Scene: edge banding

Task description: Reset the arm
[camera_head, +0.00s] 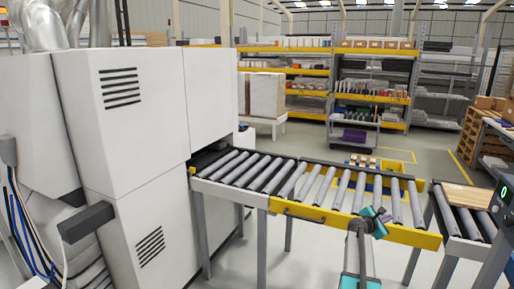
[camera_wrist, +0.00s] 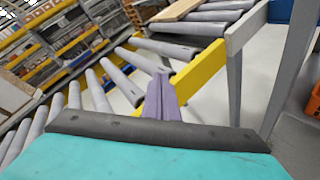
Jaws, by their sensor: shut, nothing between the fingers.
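My gripper (camera_wrist: 163,98) shows in the wrist view as two purple fingers pressed together, with nothing between them. In the head view my arm, grey with teal parts, rises from the bottom edge. Its gripper end (camera_head: 377,220) is in front of the yellow front rail of the roller conveyor (camera_head: 310,206). I cannot tell how far the fingers are from the rail. In the wrist view the rail (camera_wrist: 200,77) and rollers lie beyond the fingers.
A large white machine (camera_head: 120,120) stands at the left, joined to the conveyor. A wooden board (camera_head: 465,196) lies on the rollers at the right, beyond a gap between conveyor sections. Shelves (camera_head: 370,95) stand behind. An orange crate (camera_wrist: 312,105) shows at the wrist view's right edge.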

